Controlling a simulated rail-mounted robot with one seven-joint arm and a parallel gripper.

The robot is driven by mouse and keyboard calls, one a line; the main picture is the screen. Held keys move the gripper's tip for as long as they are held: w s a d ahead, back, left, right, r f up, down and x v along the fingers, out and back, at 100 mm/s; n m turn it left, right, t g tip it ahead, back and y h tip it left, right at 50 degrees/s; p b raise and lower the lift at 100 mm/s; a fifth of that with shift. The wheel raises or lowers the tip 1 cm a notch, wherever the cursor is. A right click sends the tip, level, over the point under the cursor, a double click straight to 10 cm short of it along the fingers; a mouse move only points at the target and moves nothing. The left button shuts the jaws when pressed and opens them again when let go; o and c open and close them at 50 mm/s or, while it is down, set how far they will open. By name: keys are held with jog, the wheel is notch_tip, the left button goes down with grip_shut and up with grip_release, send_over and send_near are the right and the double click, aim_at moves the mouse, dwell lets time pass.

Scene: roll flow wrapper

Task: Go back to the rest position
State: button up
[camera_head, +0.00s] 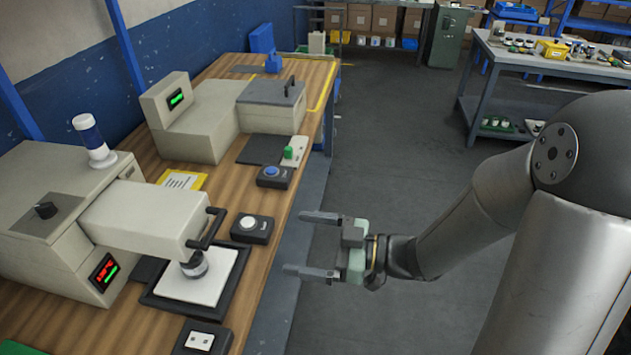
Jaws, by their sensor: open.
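My gripper (312,244) is open and empty. Its two grey fingers are spread apart and point left, toward the front edge of the wooden workbench (262,207). In the picture it lies just right of the bench edge, over the grey floor. My arm reaches in from the right side of the view. No object shows between the fingers.
A beige machine (140,214) with a black handle stands at left, above a black-framed white plate (205,284). A second beige machine (200,122) stands behind it. Button boxes (252,228) line the bench front. The grey floor (400,140) is clear; another table (560,67) stands at back right.

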jog(key=w+d+f+m+t+h, duration=0.45)
jog(key=w+d+t+h, duration=0.3)
jog(key=w+h, duration=0.25)
jog(key=d+m+h, duration=0.5)
jog(key=d+h, duration=0.1)
jog(key=d, duration=0.3)
jog(key=s+d+m+g+h, duration=0.3)
jog(key=s+d+m+g, duration=0.15)
jog(key=s, duration=0.25)
jog(key=s+a+r+m+g+y, duration=0.1)
jog(key=s+g, duration=0.3)
jog(key=s, duration=0.9)
jog(key=shift+a+m+g, duration=0.4)
jog(key=shift+a+m, duration=0.15)
jog(key=shift+m, duration=0.15)
jog(key=shift+r, duration=0.1)
